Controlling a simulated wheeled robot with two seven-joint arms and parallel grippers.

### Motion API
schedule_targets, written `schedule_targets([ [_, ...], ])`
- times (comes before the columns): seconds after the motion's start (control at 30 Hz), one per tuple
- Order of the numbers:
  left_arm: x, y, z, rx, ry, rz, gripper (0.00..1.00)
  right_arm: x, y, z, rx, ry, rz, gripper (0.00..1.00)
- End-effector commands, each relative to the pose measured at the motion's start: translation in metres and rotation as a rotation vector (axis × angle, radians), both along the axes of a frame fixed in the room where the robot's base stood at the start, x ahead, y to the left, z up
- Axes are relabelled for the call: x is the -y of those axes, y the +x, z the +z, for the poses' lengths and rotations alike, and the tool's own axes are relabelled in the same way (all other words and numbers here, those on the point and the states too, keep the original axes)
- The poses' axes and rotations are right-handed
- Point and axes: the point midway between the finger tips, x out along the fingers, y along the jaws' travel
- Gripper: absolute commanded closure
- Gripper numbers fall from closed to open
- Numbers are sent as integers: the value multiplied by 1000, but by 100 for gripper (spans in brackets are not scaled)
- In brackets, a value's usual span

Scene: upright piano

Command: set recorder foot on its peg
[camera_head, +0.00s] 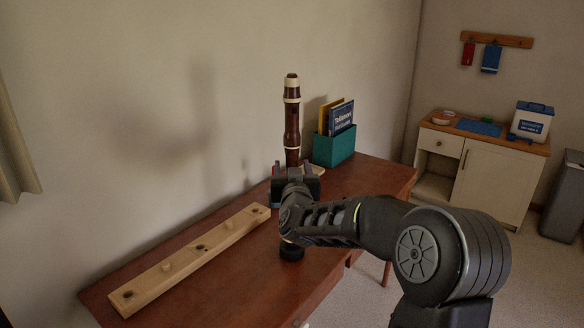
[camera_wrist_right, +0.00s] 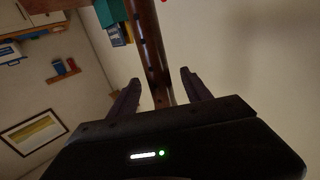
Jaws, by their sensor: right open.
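A dark brown recorder (camera_head: 292,125) with cream rings stands upright over the table, its lower part hidden behind my right gripper and wrist. My right gripper (camera_head: 296,172) is in front of it. In the right wrist view, the brown tube (camera_wrist_right: 148,45) runs between the spread fingers of the gripper (camera_wrist_right: 160,90); I cannot tell whether they touch it. A pale wooden rail (camera_head: 185,262) with short pegs and dark spots lies on the table to the left. A black round piece (camera_head: 291,252) is partly hidden under my forearm; I cannot tell whether it is the recorder's foot. My left gripper is not in view.
The brown table (camera_head: 240,275) runs along the wall. A teal box (camera_head: 334,146) with books stands just behind and right of the recorder. A cabinet (camera_head: 480,170) and a grey bin (camera_head: 563,196) stand far right. The table's front left is clear.

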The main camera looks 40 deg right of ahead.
Motion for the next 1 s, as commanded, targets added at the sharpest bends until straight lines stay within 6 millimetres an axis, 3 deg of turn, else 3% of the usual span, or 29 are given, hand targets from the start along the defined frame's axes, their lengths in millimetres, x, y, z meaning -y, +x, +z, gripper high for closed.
schedule_targets([
  [0.43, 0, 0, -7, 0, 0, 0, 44, -35, -55, 1, 4, -1, 1, 43],
  [1.0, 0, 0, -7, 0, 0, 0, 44, -38, -60, 1, 2, -1, 0, 43],
])
